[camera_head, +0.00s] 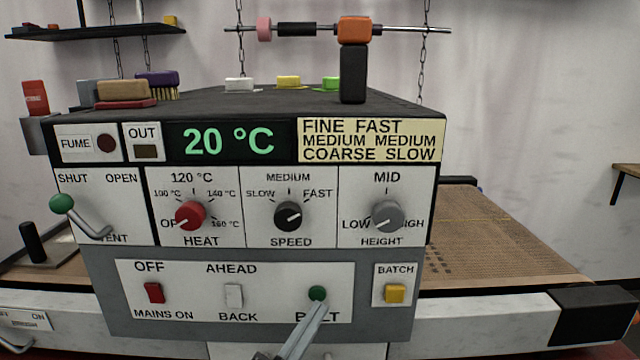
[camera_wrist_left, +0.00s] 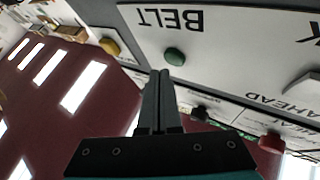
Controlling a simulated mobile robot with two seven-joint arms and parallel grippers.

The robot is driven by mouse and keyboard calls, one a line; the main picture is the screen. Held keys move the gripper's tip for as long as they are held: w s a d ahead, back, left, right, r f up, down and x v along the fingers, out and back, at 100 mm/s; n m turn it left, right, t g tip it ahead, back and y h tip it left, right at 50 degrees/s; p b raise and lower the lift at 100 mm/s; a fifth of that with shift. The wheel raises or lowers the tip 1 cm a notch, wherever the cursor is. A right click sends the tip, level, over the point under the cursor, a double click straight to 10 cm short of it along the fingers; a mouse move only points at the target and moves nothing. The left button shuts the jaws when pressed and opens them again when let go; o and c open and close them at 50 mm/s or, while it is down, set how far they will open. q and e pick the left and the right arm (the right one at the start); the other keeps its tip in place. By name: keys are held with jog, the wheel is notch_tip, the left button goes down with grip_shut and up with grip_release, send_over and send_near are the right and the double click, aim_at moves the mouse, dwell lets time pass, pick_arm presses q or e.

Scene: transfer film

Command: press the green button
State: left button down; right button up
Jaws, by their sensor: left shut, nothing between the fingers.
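The green button (camera_head: 317,293) is a small round knob above the BELT label on the lower white panel of the machine. It also shows in the left wrist view (camera_wrist_left: 175,57), just beyond my fingertips. My left gripper (camera_head: 318,308) comes up from below in the head view, its fingers shut and empty, with the tips right below the button. In the left wrist view the shut fingers (camera_wrist_left: 160,75) point at the panel near the button. I cannot tell whether the tips touch it. My right gripper is in neither view.
Beside the button are a white AHEAD/BACK switch (camera_head: 234,296), a red mains switch (camera_head: 153,293) and a yellow BATCH button (camera_head: 395,293). Above are a red heat knob (camera_head: 190,215), other dials and a green-balled vent lever (camera_head: 62,204). A perforated belt (camera_head: 490,235) lies right.

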pick_arm(q)
jog(key=s+p, duration=0.2)
jog(key=s, duration=0.3)
jog(key=shift+s, duration=0.25)
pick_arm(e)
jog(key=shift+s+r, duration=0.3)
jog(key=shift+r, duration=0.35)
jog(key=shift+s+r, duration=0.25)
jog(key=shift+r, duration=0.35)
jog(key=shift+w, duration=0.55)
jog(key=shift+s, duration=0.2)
